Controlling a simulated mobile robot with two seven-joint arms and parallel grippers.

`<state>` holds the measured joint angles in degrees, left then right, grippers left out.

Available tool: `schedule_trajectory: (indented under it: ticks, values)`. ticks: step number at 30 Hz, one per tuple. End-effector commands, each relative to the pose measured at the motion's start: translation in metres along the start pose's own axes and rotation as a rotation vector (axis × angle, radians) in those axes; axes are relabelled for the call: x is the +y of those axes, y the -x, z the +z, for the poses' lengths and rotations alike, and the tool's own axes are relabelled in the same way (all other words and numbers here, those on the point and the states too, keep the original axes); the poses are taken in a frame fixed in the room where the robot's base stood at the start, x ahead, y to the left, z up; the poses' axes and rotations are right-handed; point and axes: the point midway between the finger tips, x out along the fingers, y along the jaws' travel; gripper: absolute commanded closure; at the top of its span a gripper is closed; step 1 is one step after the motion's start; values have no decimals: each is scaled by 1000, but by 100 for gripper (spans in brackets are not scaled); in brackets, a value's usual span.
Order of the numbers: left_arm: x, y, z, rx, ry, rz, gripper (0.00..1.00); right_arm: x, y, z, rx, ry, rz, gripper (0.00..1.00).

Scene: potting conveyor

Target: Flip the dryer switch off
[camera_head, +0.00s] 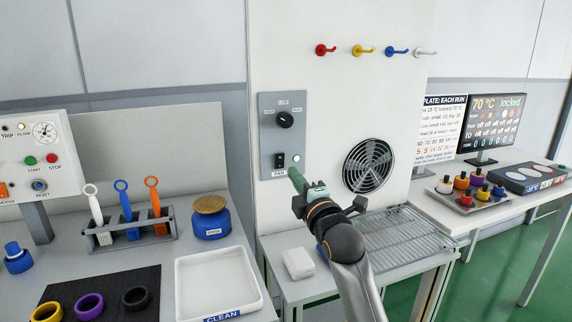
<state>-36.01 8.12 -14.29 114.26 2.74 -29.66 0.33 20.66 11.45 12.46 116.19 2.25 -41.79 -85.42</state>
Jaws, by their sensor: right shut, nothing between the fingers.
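A grey control panel (269,100) is mounted on the tall white cabinet. It has a black rotary knob (284,120) near its top and a small black switch (280,161) low on it, above a label that seems to read FAN. I cannot make out the switch's position. A small pale round lamp (296,158) sits to the right of the switch. My right gripper (294,174) is shut and empty, its green tip just below and right of the switch. I cannot tell whether it touches the panel. My left gripper is not in view.
A round fan grille (369,166) is right of the panel, above a wire rack (405,238). A tool holder (129,237), blue jar (211,222) and white tray (184,292) stand on the left bench.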

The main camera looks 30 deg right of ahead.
Motion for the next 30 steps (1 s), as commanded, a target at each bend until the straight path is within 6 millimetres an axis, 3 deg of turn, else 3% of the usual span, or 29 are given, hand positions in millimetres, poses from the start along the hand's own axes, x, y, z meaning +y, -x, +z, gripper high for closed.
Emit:
schedule_trajectory:
  ticks: [6,12,30]
  values:
    - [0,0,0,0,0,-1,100,0,-37,0,0,-3,0,100]
    - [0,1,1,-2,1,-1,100,0,-57,0,0,-2,1,100]
    - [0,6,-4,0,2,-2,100,3,-66,0,1,1,-8,100]
